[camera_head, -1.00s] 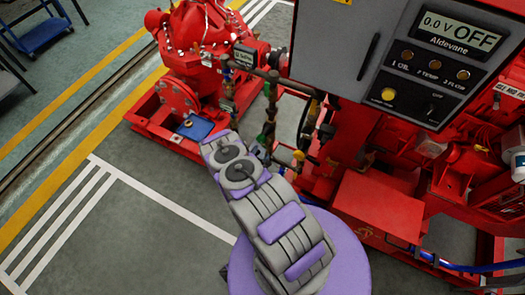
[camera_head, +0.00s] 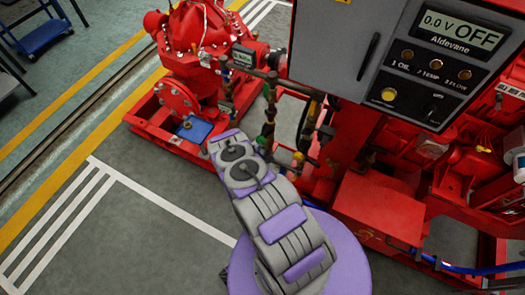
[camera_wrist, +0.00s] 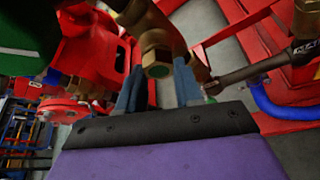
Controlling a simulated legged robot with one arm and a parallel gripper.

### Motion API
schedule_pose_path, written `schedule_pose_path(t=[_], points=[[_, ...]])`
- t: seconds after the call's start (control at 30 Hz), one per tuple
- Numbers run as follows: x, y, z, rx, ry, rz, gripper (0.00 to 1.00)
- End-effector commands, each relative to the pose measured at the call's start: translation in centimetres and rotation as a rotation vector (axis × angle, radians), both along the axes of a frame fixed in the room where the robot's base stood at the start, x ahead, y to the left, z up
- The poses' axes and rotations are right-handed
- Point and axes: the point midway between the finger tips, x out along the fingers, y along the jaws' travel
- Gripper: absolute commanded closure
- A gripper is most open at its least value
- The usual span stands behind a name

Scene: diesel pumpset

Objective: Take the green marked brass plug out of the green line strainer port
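My gripper (camera_wrist: 160,72) is open, with one blue-grey finger on each side of the plug head. A small gap shows beside the plug, and I see no clear contact. In the head view my own arm covers the gripper, and I cannot make out the plug there.
A dark rod-like part (camera_wrist: 265,65) comes in close at the right of the wrist view. A green surface (camera_wrist: 25,28) fills its upper left corner. In the head view, the grey control box (camera_head: 385,55) overhangs the red pumpset, and the floor (camera_head: 130,235) at left is clear.

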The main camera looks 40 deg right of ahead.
Motion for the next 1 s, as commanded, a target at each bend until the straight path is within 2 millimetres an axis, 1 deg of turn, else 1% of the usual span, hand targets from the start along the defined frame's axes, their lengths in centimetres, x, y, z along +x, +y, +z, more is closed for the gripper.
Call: schedule_pose_path(t=[0.03, 0.07, 0.33, 0.47, 0.53, 0.8, 1.0], points=[[0.0, 0.0, 0.0, 0.0, 0.0, 0.0, 0.71], [0.0, 0.0, 0.0, 0.0, 0.0, 0.0, 0.73], [-0.02, -0.01, -0.01, 0.0, 0.001, -0.001, 0.99], [0.03, 0.04, -0.01, -0.006, 0.013, 0.0, 1.0], [0.15, 0.09, 0.02, -0.023, 0.052, 0.001, 1.0], [0.23, 0.21, 0.07, -0.133, 0.318, 0.002, 1.0], [0.17, 0.08, 0.1, -0.193, 0.458, -0.001, 1.0]])
